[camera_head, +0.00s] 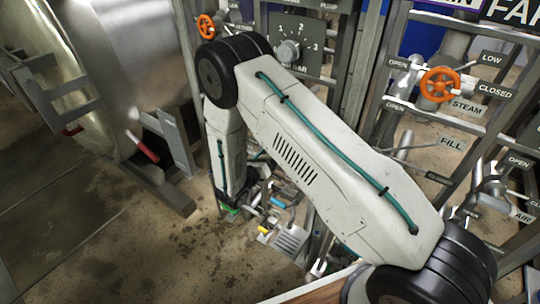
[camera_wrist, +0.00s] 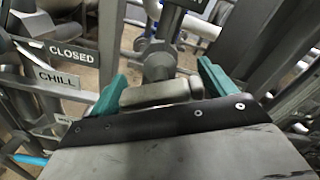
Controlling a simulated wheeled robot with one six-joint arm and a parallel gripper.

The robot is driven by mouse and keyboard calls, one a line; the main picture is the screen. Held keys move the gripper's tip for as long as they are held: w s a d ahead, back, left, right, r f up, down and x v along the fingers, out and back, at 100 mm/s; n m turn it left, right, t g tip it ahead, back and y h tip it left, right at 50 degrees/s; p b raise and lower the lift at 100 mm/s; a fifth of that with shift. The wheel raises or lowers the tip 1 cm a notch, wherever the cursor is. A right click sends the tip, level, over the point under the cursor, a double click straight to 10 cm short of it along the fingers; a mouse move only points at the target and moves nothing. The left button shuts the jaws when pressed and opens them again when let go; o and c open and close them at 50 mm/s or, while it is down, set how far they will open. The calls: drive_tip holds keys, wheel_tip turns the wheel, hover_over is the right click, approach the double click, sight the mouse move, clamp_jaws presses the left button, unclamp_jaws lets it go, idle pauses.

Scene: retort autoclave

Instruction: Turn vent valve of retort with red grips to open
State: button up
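The retort (camera_head: 120,60) is a large shiny metal vessel at the upper left of the head view, with a red grip (camera_head: 142,147) on its front. No label reading vent is legible, so I cannot tell the vent valve for sure. My gripper (camera_head: 243,212) points down, low among pipework, partly hidden behind my arm. In the wrist view, its teal fingers (camera_wrist: 160,82) are spread apart. A pale grey block-like part (camera_wrist: 160,92) lies between them, in front of a grey valve body or pipe (camera_wrist: 157,60). Contact with the fingers cannot be made out.
CLOSED (camera_wrist: 72,53) and CHILL (camera_wrist: 57,78) signs are left of my gripper. An orange handwheel (camera_head: 440,84) is by the STEAM sign (camera_head: 467,106). A dial panel (camera_head: 297,42) stands behind my arm. Pipes and posts crowd the right; the floor (camera_head: 130,255) at lower left is clear.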

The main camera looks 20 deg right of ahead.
drive_tip(key=shift+o, duration=0.6)
drive_tip(key=shift+a, duration=0.1)
drive_tip(key=v, duration=0.7)
drive_tip(key=shift+s+a, duration=0.2)
drive_tip(key=shift+s, duration=0.05)
idle(0.9)
